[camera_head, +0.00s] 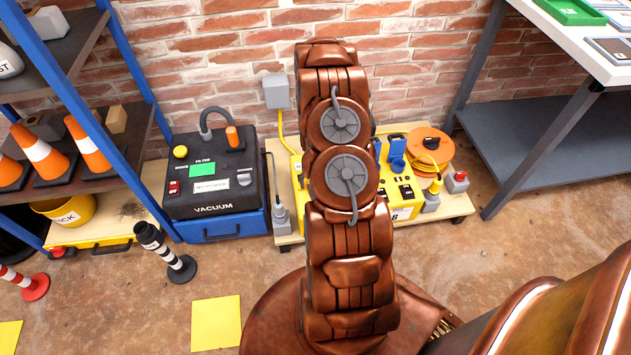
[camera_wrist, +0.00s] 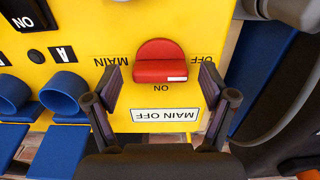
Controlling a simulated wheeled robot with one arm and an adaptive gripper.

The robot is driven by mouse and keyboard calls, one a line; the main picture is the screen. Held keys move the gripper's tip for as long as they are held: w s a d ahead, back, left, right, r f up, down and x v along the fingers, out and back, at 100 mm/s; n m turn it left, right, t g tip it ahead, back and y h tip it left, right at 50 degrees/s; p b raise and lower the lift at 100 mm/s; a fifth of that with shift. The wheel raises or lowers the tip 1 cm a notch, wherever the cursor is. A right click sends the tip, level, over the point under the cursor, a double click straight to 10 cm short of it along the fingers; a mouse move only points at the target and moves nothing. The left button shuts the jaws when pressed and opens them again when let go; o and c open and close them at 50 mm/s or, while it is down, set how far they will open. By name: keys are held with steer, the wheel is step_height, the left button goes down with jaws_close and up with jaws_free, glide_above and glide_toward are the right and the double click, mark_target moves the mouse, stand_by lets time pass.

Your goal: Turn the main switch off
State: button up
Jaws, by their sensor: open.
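The main switch is a red knob (camera_wrist: 160,62) on a yellow panel (camera_wrist: 60,80) in the wrist view. It has a flat bar across it with a white mark at the bar's right end. ON is printed just below it and OFF to its upper right; the lettering is upside down. A white MAIN OFF label (camera_wrist: 165,114) sits below. My gripper (camera_wrist: 160,77) is open, its fingers on the left and right of the knob, with no clear contact. In the head view, my arm hides the gripper and knob; part of the yellow box (camera_head: 405,213) shows.
Blue round fittings (camera_wrist: 62,92) and a black ON switch (camera_wrist: 22,15) are left of the knob. In the head view, a black vacuum unit (camera_head: 213,178) stands left of the pallet, an orange cable reel (camera_head: 428,146) right of the box, and a grey-framed table (camera_head: 560,125) further right.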

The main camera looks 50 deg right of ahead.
steer(key=shift+r, duration=0.1)
step_height(320, 180, up, 12)
stand_by(1.0)
stand_by(0.4)
